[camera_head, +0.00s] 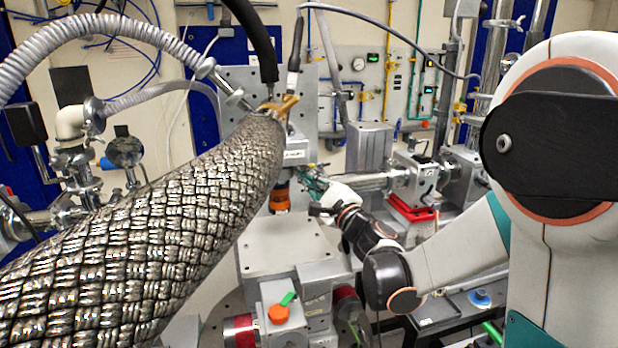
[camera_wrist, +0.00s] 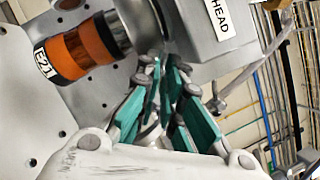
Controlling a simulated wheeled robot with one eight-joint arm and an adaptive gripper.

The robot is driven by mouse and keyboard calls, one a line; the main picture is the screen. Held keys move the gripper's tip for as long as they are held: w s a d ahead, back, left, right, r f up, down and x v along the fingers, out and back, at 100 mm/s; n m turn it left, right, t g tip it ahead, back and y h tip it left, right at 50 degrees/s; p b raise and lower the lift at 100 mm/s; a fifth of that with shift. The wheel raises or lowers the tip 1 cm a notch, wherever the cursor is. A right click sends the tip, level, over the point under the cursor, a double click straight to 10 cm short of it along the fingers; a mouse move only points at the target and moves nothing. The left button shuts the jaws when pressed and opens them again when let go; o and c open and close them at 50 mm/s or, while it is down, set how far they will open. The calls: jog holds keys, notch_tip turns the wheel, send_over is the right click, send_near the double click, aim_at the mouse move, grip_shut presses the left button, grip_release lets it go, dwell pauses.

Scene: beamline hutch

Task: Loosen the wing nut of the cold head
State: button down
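The cold head is a grey block (camera_wrist: 185,32) with a label reading "HEAD" in the wrist view. In the head view, the cold head (camera_head: 297,146) stands above an orange and black cylinder (camera_head: 279,197). My gripper (camera_wrist: 165,68) has teal fingers that reach up to the underside of the block, with a narrow gap between them. Pale metal shows in this gap, but I cannot tell whether it is the wing nut or whether the fingers press on it. No wing nut can be made out clearly. In the head view my gripper (camera_head: 311,176) is small, right of the cylinder.
The orange cylinder (camera_wrist: 85,48), marked "E21", is close to the left of my fingers. A silver lever-like part (camera_wrist: 236,92) is to their right. A thick braided hose (camera_head: 150,235) crosses the head view's left side. A grey platform (camera_head: 290,245) lies below the cold head.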

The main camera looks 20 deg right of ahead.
jog(key=shift+r+n, duration=0.1)
jog(key=shift+n, duration=0.3)
jog(key=n+g+p, duration=0.1)
jog(key=n+p, duration=0.1)
jog(key=n, duration=0.1)
jog(key=n+g+p, duration=0.2)
jog(key=n, duration=0.2)
jog(key=r+n+g+p, duration=0.1)
jog(key=n+p, duration=0.1)
jog(key=n, duration=0.2)
jog(key=shift+h, duration=0.4)
jog(key=shift+g, duration=0.3)
jog(key=c, duration=2.1)
grip_release()
